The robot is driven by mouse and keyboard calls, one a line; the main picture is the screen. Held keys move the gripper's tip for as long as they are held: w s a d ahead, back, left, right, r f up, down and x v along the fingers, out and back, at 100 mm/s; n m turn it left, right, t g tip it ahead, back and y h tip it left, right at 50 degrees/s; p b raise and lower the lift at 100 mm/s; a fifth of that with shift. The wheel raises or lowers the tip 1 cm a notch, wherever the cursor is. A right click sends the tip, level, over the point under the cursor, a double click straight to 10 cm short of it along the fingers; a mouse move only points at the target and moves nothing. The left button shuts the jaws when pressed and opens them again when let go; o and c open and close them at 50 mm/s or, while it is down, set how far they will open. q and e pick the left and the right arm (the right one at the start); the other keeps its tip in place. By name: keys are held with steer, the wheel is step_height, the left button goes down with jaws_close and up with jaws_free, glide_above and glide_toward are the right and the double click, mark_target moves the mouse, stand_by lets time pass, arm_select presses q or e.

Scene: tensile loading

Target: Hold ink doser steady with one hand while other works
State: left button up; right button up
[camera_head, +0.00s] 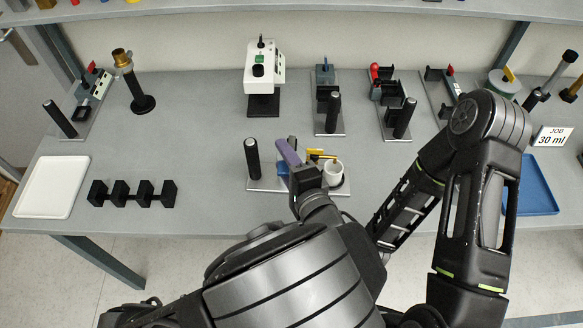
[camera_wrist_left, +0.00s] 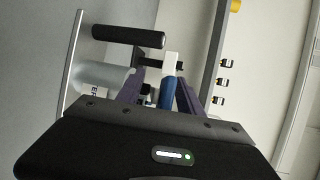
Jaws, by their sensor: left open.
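A small fixture, which looks like the ink doser, stands at the front middle of the table on a light base plate (camera_head: 262,184). It has a black post (camera_head: 252,158), a yellow part (camera_head: 318,154) and a white cup (camera_head: 332,173). My left gripper (camera_head: 287,152), with purple fingers, is over this fixture, beside the cup. In the left wrist view, the open fingers of my left gripper (camera_wrist_left: 160,90) stand on either side of a blue handle (camera_wrist_left: 167,90). Whether they touch it is unclear. My right gripper is not visible.
A white tray (camera_head: 50,187) and a black rack (camera_head: 133,194) lie at the left. A white box device (camera_head: 264,70) and several other fixtures stand along the back. A blue tray (camera_head: 536,187) and a "JOB 30 ml" sign (camera_head: 552,137) are at the right. The table's left middle is clear.

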arm_select(q)
steer(key=shift+w+a+f, duration=0.15)
steer(key=shift+w+a, duration=0.05)
steer(key=shift+w, duration=0.3)
jaws_close()
stand_by(1.2)
